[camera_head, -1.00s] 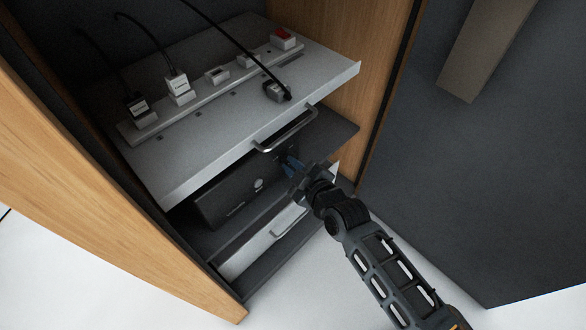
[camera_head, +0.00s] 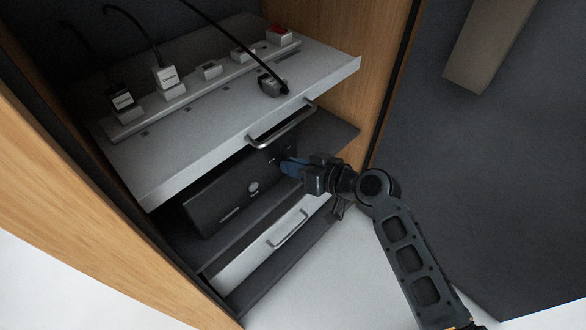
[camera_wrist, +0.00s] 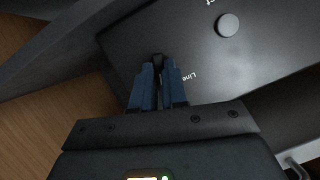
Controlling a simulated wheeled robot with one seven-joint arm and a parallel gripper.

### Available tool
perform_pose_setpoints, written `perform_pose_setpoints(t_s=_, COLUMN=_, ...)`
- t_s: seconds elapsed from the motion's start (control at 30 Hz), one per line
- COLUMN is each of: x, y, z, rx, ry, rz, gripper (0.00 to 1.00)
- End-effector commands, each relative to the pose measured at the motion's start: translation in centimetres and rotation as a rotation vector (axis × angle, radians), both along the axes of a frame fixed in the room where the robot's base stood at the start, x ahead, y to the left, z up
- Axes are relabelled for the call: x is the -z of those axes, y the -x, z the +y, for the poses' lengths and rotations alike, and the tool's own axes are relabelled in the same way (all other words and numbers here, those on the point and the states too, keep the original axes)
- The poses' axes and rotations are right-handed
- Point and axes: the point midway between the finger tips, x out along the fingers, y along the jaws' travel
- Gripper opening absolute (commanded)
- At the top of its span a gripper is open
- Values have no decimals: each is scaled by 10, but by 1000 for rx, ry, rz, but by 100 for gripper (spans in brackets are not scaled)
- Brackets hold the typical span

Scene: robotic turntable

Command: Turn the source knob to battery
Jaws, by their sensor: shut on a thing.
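A black device (camera_head: 214,203) with a dark front panel stands on the middle shelf of the cabinet. It also fills the top of the wrist view (camera_wrist: 115,42). My gripper (camera_head: 288,167) is at the right end of its front. In the wrist view my blue fingers (camera_wrist: 158,80) are closed around a small dark knob (camera_wrist: 158,60), mostly hidden between them. The label "Line" stands just right of the fingers. A "Battery" label is not readable, and the knob's pointing direction is hidden. A round light button (camera_wrist: 228,25) is on the panel, apart from the fingers.
Above the device, a pulled-out grey shelf (camera_head: 165,180) with a metal handle (camera_head: 282,128) overhangs it. A light drawer (camera_head: 255,262) is below. A wooden cabinet wall (camera_head: 372,60) is close on the right.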

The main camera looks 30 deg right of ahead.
Motion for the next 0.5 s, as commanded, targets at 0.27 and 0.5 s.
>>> perform_pose_setpoints(t_s=0.27, x=3, y=0, z=-3, rx=1, ry=-229, rz=77, gripper=0)
perform_pose_setpoints(t_s=0.5, x=4, y=-1, z=-3, rx=-1, ry=-376, rz=125, gripper=0)
